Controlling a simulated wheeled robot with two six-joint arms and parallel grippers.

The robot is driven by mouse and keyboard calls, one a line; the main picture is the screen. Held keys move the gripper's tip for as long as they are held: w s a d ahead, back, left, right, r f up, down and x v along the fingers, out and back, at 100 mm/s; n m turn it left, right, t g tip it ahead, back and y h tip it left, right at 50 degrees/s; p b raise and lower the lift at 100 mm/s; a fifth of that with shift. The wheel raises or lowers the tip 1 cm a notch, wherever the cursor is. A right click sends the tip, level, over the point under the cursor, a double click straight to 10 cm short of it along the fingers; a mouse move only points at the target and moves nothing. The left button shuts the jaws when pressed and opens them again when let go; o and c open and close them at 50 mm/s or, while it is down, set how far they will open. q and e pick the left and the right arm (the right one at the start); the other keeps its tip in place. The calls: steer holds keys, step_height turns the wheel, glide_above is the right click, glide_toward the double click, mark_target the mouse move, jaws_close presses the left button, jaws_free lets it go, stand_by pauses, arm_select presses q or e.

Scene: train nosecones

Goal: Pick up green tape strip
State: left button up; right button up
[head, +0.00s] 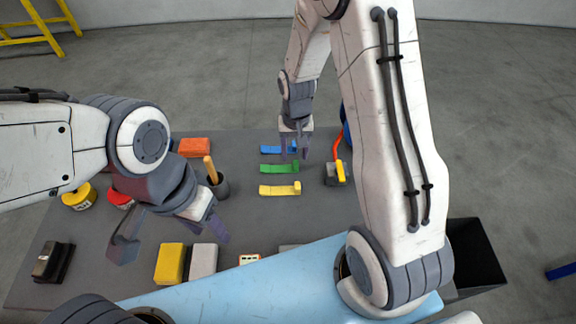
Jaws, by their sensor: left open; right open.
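The green tape strip (279,169) lies flat on the grey table, with a raised curl at its right end. It lies between a blue tape strip (272,150) behind it and a yellow tape strip (279,190) in front. My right gripper (294,158) is open and points down over the right ends of the blue and green strips. Its fingers partly cover the blue strip. I cannot tell whether it touches either strip. My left gripper (172,245) is open and empty at the front left, above the table and well away from the strips.
A dark cup with an orange-handled tool (210,170) stands left of the strips. A yellow-and-grey tool (337,173) with a red hose stands right. Yellow (170,264) and grey (203,262) blocks lie in front. A black bin (473,252) is at the right. Bare table separates the strips from the blocks.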

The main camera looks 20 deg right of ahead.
mark_target(296, 163)
steer(key=f, duration=0.1)
steer(key=f+p, duration=0.1)
steer(key=f, duration=0.2)
steer(key=shift+w+d+p, duration=0.25)
steer(key=shift+d+p, duration=0.05)
steer(key=shift+d, duration=0.05)
steer(key=shift+f, duration=0.5)
jaws_close()
